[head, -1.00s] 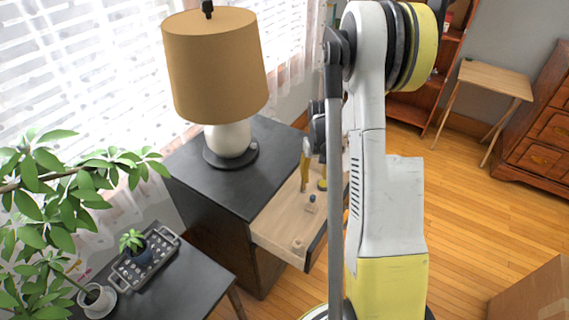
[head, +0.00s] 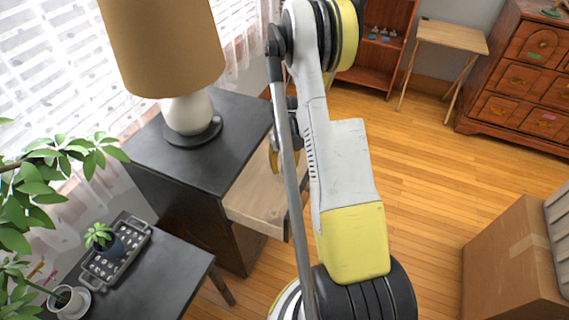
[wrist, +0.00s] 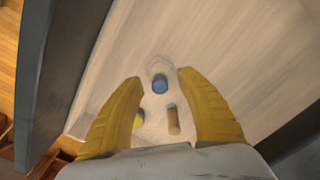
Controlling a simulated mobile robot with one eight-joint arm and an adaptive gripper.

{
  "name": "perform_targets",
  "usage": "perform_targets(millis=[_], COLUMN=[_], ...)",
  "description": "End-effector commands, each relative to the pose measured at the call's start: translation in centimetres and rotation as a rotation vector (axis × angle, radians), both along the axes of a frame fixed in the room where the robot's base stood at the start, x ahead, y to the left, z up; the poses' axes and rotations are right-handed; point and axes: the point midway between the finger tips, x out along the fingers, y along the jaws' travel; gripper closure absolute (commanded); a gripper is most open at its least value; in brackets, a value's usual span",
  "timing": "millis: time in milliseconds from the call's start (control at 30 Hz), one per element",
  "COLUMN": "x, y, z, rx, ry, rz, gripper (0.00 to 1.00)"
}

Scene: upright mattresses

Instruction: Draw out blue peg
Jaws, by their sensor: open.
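The blue peg (wrist: 160,84) shows its round end in the wrist view, between the tips of my yellow fingers. It appears to stand in a pale wooden piece in the open drawer (head: 255,196), though its base is hard to make out. My gripper (wrist: 158,78) is open, with one finger on each side of the peg and no clear contact. A brown wooden peg (wrist: 173,119) and a yellow peg (wrist: 139,118) lie nearer the palm in that view. In the head view my arm hides the peg, and only part of my gripper shows over the drawer.
The drawer comes out of a dark cabinet (head: 215,150) bearing a lamp (head: 165,50). A dark wall (wrist: 65,70) runs along the left of the wrist view. A low table (head: 165,275) with a tray stands front left; a cardboard box (head: 510,265) is at right. Floor between is clear.

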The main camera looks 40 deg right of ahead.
Motion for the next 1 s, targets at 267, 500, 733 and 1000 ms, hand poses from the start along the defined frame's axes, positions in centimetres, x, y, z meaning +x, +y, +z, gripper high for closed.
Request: perform_targets(millis=[267,500,733,1000], x=[0.0,0.0,0.0,0.0], y=[0.0,0.0,0.0,0.0], z=[0.1,0.1,0.4,1.6], rx=[0.0,0.0,0.0,0.0], ry=[0.0,0.0,0.0,0.0], rz=[0.0,0.0,0.0,0.0], gripper=[0.84,1.0,1.0,1.0])
